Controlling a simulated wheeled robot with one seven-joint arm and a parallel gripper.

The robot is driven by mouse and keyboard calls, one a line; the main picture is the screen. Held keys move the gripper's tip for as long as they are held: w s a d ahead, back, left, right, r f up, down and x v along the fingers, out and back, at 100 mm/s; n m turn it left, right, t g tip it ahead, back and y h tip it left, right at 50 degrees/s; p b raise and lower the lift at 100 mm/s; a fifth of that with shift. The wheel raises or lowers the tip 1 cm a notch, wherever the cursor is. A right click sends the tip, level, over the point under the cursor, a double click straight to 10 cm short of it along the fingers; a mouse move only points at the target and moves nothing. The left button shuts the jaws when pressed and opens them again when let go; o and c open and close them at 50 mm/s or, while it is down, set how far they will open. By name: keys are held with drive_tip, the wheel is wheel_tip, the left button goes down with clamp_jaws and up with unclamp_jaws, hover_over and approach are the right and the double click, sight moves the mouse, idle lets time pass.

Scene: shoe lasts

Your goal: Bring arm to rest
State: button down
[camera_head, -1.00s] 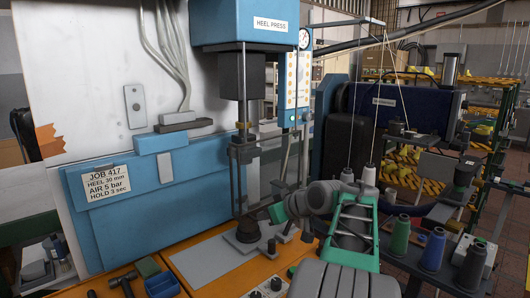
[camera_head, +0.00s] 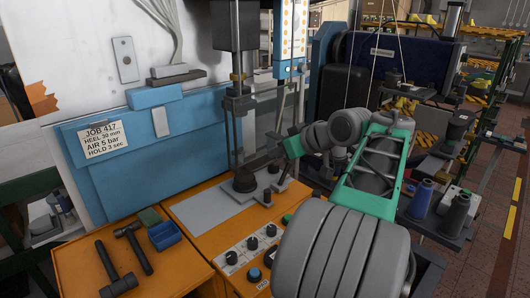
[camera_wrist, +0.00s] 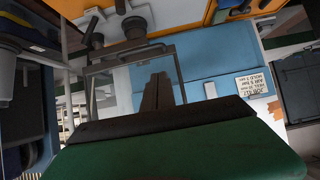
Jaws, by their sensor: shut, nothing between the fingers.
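My arm reaches up from the lower right in the head view, with grey joints and a green link. My gripper shows in the wrist view (camera_wrist: 158,92) as two dark fingers pressed together, with nothing between them. In the head view the gripper end is small and partly hidden near the press column, left of my grey wrist joints. The blue heel press (camera_head: 150,160) stands behind it, with a job card (camera_head: 103,138) on its front. The press also shows, turned over, in the wrist view (camera_wrist: 220,65).
Thread spools (camera_head: 421,198) stand on a stand at the right. Racks fill the back right. Tiled floor (camera_head: 490,220) is clear at far right.

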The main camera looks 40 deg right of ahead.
drive_tip(key=s+d+f+m+g+h, duration=0.1)
drive_tip(key=s+d+f+m+g, duration=0.1)
drive_tip(key=s+d+f+m, duration=0.25)
drive_tip(key=s+d+f+m+g+h, duration=0.1)
drive_tip(key=s+d+f+m+g, duration=0.15)
drive_tip(key=s+f, duration=0.35)
drive_tip(key=s+a+f+m+g, duration=0.3)
drive_tip(key=s+a+f, duration=0.3)
drive_tip(key=f, duration=0.4)
drive_tip(key=a+f+g+p, duration=0.1)
drive_tip(key=a+f+g, duration=0.15)
drive_tip(key=a, duration=0.95)
drive_tip(key=w+a+r+n, duration=0.1)
drive_tip(key=w+a+n, duration=0.1)
drive_tip(key=a, duration=0.5)
drive_tip(key=w+a+r+n+t+y, duration=0.1)
drive_tip(key=w+a+n, duration=0.1)
drive_tip(key=a+n, duration=0.2)
drive_tip(key=w+a+r+n+t+p, duration=0.1)
drive_tip(key=w+a+r+n, duration=0.1)
drive_tip(key=a, duration=0.9)
drive_tip(key=shift+n+y, duration=0.3)
drive_tip(key=shift+n, duration=0.6)
